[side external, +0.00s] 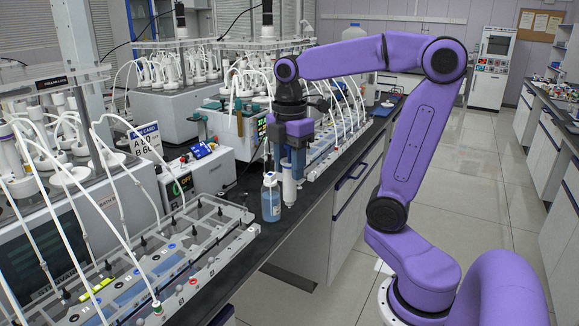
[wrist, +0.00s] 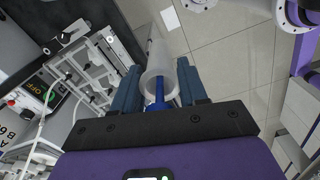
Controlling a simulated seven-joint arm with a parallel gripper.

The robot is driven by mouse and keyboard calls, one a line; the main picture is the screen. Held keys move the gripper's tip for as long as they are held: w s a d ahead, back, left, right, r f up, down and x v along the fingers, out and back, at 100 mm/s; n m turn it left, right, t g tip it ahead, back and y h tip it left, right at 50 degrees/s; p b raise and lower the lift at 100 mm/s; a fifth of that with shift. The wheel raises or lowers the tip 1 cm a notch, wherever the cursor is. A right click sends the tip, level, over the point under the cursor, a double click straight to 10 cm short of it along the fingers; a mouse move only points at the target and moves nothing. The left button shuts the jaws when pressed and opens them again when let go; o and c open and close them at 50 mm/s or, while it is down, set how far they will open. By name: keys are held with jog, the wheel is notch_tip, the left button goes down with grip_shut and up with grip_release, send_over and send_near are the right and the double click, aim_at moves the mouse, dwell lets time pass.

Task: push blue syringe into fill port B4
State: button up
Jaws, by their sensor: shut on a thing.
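My gripper (side external: 293,160) points down over the front edge of the dark bench and is shut on a syringe. The syringe (side external: 289,188) has a pale barrel and hangs upright below the fingers, just right of a bottle. In the wrist view, my gripper (wrist: 160,88) has its two blue-grey fingers on either side of the syringe (wrist: 158,60), whose blue plunger shows inside the pale barrel. A grey port panel (side external: 135,262) with small coloured dots lies at the lower left, apart from the syringe. Its labels are too small to read, so I cannot tell which port is B4.
A clear bottle with blue liquid (side external: 271,200) stands at the bench edge close to the syringe. White tubes arch over the port panel from the reactor unit (side external: 50,235). A small control box (side external: 198,175) and a sign (side external: 146,142) stand behind. The aisle at right is open.

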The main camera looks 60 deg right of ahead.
jog(key=shift+r, duration=0.8)
jog(key=shift+w+a, duration=0.1)
jog(key=shift+w, duration=0.2)
jog(key=w+a, duration=0.8)
jog(key=w, duration=0.4)
jog(key=w+a+f, duration=0.5)
jog(key=w+a, duration=0.4)
jog(key=w, duration=0.1)
jog(key=shift+s+f, duration=0.1)
jog(key=shift+f, duration=2.1)
jog(key=shift+f, duration=1)
dwell(0.4)
jog(key=o, duration=1.1)
jog(key=shift+c, duration=0.2)
